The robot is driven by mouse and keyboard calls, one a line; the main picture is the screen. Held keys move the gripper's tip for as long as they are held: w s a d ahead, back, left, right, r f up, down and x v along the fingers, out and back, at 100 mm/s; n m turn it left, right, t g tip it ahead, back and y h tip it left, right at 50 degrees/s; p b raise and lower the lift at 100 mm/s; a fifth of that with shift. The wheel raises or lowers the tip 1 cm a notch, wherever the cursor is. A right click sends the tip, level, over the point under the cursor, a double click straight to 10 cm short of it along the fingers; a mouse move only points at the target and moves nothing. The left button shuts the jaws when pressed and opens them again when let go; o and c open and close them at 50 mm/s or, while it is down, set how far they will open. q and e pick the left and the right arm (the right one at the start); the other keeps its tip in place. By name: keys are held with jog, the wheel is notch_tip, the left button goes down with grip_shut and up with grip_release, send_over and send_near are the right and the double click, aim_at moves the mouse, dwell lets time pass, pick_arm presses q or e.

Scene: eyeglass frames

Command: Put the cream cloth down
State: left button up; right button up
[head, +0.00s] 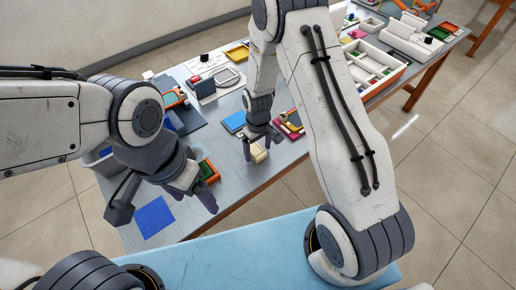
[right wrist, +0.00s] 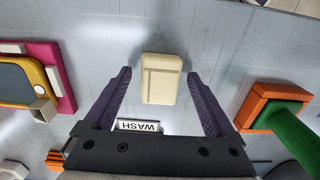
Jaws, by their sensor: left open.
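The cream cloth (right wrist: 162,80) is a small folded block on the grey table, between the fingertips of my right gripper (right wrist: 158,76) in the right wrist view. Bare table shows between it and each finger, so the gripper is open around it and not touching it. In the head view the cream cloth (head: 260,154) lies just below my right gripper (head: 261,142). My left gripper (head: 197,188) is open and looks empty, over the table's near left part.
A label reading WASH (right wrist: 138,126) lies near the cloth. An orange tray with a green thing (right wrist: 275,108) is to the right, a pink and yellow item (right wrist: 36,80) to the left. A blue square (head: 153,217) lies near my left gripper. Bare table surrounds the cloth.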

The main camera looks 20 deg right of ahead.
aim_at(258, 151)
notch_tip(258, 151, up, 12)
jog(key=f, duration=0.1)
jog(key=s+a+r+n, duration=0.1)
jog(key=s+a+r, duration=0.7)
jog(key=s+r, duration=0.25)
jog(key=s+a+r+n+y, duration=0.1)
jog(key=s+r, duration=0.1)
jog(key=s, duration=1.1)
jog(key=shift+s+r+n+b, duration=0.25)
jog(key=shift+r+n+b, duration=0.15)
